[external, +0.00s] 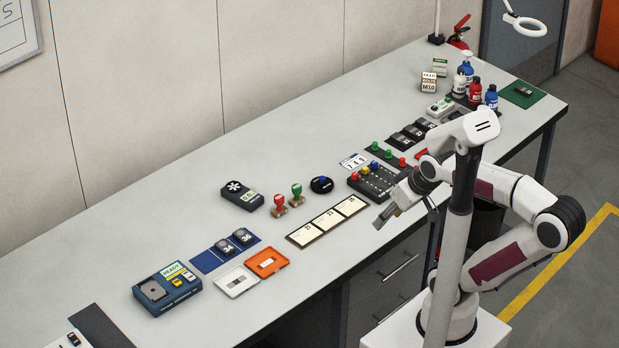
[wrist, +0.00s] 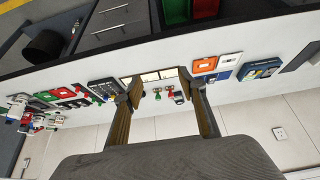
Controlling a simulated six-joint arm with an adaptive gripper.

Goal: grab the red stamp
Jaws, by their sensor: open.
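The red stamp (external: 279,202) stands on the bench in the external view, left of the green stamp (external: 297,193) and close to it. In the wrist view the red stamp (wrist: 171,91) and green stamp (wrist: 157,92) appear small and far off, between my two fingers. My gripper (external: 386,216) is above the front edge of the bench, well to the right of the red stamp. In the wrist view my gripper (wrist: 161,84) has its fingers wide apart, with nothing between them.
A dark meter (external: 243,195) lies just left of the stamps, and a round black item (external: 322,184) lies to their right. A row of date cards (external: 327,222) lies in front. A button box (external: 373,183) is behind my gripper. The bench around the stamps has some bare space.

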